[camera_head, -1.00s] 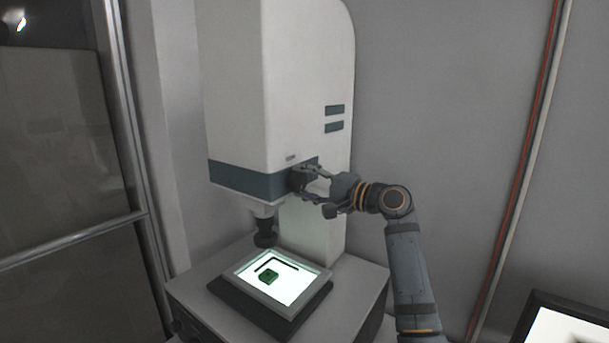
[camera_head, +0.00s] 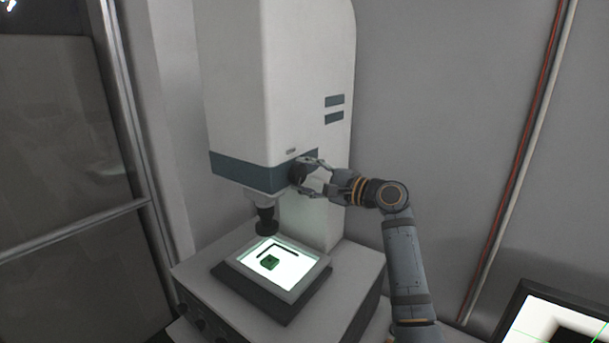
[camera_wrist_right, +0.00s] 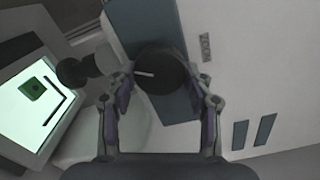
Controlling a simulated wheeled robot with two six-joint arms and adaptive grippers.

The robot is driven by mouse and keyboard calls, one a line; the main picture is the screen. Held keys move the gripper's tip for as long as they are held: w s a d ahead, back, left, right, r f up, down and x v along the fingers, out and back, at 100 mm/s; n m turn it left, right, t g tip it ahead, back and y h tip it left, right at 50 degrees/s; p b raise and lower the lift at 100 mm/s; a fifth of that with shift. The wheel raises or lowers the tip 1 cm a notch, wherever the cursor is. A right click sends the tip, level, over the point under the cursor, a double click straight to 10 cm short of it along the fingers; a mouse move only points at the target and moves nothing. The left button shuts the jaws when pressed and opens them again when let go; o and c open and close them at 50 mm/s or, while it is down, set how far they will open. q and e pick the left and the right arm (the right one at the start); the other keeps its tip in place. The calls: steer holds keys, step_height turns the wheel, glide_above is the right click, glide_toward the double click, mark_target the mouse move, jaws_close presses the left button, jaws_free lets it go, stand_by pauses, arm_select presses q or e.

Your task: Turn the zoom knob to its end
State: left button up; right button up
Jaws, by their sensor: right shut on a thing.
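The zoom knob (camera_wrist_right: 160,72) is a round black knob with a pale index line on its face. It sits on the blue-grey band of the white microscope-like machine (camera_head: 270,90), beside a small label reading ZOOM (camera_wrist_right: 206,47). In the head view the knob (camera_head: 297,173) shows at the band's right side, partly covered by fingers. My right gripper (camera_head: 318,178) comes from the right, its two fingers on either side of the knob and shut on it. The right wrist view shows the gripper (camera_wrist_right: 160,90) around the knob. My left gripper is out of view.
A monitor (camera_head: 545,320) stands at the lower right. A wall with pipes is behind my right arm.

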steer(key=o, duration=1.2)
steer(key=shift+d, duration=0.15)
steer(key=v, duration=1.1)
steer(key=shift+s+d, duration=0.25)
